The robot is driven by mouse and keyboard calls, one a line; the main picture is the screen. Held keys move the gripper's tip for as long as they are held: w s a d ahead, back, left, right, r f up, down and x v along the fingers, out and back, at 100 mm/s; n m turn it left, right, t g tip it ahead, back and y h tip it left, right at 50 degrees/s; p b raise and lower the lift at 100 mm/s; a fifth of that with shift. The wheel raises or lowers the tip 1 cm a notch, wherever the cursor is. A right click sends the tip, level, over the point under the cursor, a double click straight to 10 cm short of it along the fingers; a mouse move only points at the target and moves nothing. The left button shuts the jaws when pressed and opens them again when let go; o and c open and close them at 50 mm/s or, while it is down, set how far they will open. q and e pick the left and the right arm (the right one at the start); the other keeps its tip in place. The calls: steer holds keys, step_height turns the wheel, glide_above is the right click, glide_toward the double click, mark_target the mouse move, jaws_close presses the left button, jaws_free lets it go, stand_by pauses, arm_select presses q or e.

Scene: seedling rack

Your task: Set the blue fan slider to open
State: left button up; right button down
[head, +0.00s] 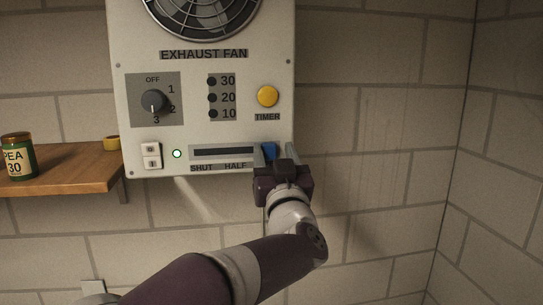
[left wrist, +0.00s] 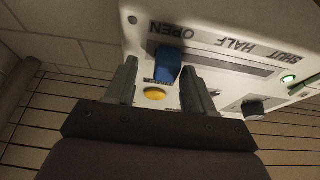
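The blue fan slider (head: 269,151) sits at the right end of the dark slot (head: 222,152) on the exhaust fan panel, past the SHUT and HALF labels. In the left wrist view the blue slider (left wrist: 168,64) stands beside the OPEN label (left wrist: 180,29), at that end of the slot. My left gripper (head: 276,158) is at the panel's lower right, partly covering the slider and hiding OPEN in the head view. In the left wrist view its fingers (left wrist: 160,68) are apart, with the slider between or just beyond their tips; contact is unclear. My right gripper is not in view.
The panel (head: 200,125) also has a rotary knob (head: 154,101), a yellow timer button (head: 267,96), a lit green lamp (head: 177,154) and a white switch (head: 151,155). A wooden shelf (head: 75,176) with a jar (head: 18,157) is at left. The wall right of the panel is clear.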

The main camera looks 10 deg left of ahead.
arm_select(q)
steer(key=shift+s+f+b, duration=0.25)
steer(key=shift+f+b, duration=0.05)
steer(key=shift+b, duration=0.05)
steer(key=b+v, duration=0.7)
steer(key=v, duration=0.5)
steer(key=shift+d+r, duration=0.1)
steer(key=shift+d, duration=0.05)
